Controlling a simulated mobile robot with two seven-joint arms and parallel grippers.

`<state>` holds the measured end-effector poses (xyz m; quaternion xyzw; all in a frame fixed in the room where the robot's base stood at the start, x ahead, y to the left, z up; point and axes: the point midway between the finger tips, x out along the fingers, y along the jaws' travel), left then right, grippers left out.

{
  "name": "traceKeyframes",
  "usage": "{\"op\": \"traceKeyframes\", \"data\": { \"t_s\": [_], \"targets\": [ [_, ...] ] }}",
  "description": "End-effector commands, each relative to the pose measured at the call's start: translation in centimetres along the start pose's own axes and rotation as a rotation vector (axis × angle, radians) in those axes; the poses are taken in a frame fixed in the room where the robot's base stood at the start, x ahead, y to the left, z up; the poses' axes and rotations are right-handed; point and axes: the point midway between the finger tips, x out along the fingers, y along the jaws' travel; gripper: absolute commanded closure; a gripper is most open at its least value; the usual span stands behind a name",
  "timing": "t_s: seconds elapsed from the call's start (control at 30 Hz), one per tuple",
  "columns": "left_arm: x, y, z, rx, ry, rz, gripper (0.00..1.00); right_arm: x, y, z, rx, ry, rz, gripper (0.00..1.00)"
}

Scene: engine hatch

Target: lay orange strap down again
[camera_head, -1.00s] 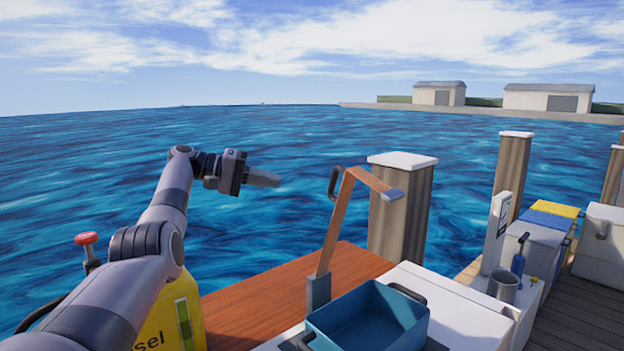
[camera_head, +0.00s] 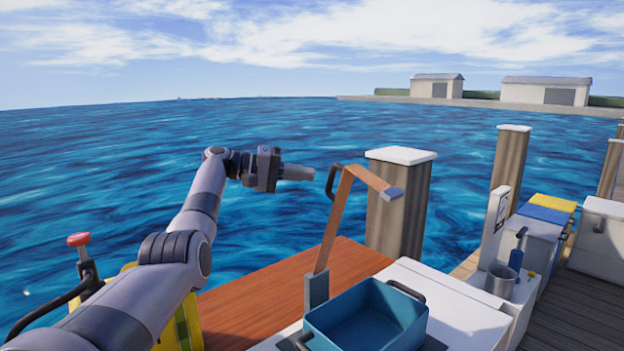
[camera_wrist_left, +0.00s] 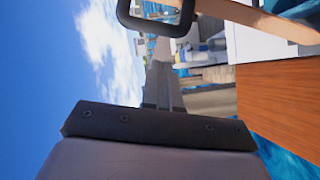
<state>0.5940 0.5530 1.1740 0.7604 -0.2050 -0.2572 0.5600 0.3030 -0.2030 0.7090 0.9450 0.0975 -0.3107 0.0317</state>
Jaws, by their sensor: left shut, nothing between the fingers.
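The orange strap (camera_head: 335,225) stands up from a grey base (camera_head: 316,291) in the head view. A black loop handle (camera_head: 333,181) sits at the bend. My left gripper (camera_head: 312,173) is shut and empty, just left of the handle and apart from it. In the left wrist view the handle (camera_wrist_left: 122,12) shows at the top, beyond the closed fingers (camera_wrist_left: 158,70), with part of the strap (camera_wrist_left: 262,18) to its right. My right gripper is not in view.
A blue bin (camera_head: 365,325) stands on a white surface right of the strap's base. A wooden post (camera_head: 400,215) with a white cap is close behind the strap. Open water lies beyond.

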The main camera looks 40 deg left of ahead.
Motion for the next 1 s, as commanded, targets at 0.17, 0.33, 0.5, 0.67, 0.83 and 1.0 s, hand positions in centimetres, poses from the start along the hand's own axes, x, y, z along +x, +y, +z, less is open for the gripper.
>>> {"op": "traceKeyframes", "data": {
  "t_s": [0.17,0.33,0.5,0.67,0.83,1.0],
  "targets": [
    [0.8,-0.1,0.9,0.0,-0.003,0.001,1.0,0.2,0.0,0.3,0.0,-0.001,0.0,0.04],
    [1.6,-0.1,1.7,-0.001,-0.002,0.0,1.0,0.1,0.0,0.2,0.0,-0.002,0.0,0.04],
    [2.0,0.0,2.1,-0.002,-0.001,0.002,1.0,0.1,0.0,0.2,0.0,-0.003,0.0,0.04],
    [2.1,-0.1,2.3,-0.003,-0.001,0.002,1.0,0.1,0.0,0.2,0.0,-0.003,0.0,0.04],
    [2.1,0.0,2.3,-0.003,-0.001,0.002,1.0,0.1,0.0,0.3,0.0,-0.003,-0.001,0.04],
    [2.1,0.0,2.3,0.0,-0.001,0.0,1.0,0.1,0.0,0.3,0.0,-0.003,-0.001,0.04]
  ]
}}
